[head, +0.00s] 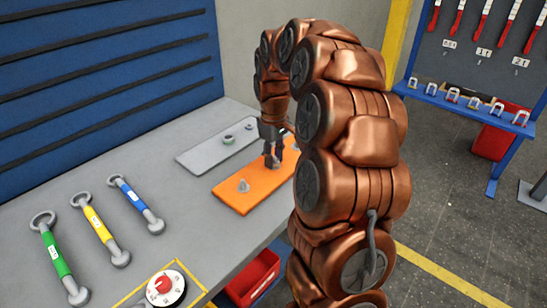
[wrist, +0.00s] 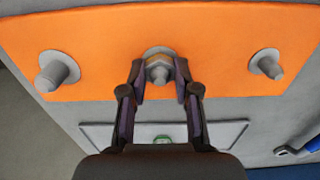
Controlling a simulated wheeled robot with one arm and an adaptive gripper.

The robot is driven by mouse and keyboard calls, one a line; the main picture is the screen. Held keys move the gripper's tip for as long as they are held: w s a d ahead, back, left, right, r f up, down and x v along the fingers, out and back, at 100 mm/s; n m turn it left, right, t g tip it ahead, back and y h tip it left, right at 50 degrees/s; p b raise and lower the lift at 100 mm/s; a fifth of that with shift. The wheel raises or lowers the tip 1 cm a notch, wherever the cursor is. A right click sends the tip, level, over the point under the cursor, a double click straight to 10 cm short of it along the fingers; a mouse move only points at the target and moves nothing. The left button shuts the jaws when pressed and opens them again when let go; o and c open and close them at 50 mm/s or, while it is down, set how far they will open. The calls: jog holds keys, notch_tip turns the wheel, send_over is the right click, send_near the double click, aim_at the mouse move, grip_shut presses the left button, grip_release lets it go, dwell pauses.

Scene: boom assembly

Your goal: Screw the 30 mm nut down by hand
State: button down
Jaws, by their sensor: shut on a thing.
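An orange plate (head: 237,199) lies on the grey bench; it fills the upper part of the wrist view (wrist: 105,60). Several grey parts stand on it: a left stud (wrist: 58,72) and a right stud (wrist: 268,66) on round washers, and a nut (wrist: 159,73) at the middle stud over a washer. My gripper (wrist: 159,80) has its two fingers closed on either side of this middle nut. In the head view my gripper (head: 272,158) points down at the orange plate. The nut's thread and how far it sits down are hidden.
A grey tray (head: 190,158) beside the orange plate holds a small ring with green and another small part.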

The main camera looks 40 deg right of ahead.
jog(key=m+b, duration=0.1)
jog(key=m, duration=0.2)
jog(key=shift+f+b, duration=0.15)
jog(key=shift+b, duration=0.15)
jog(key=shift+m, duration=1.2)
jog(key=c, duration=1)
grip_release()
jog(key=shift+c, duration=0.2)
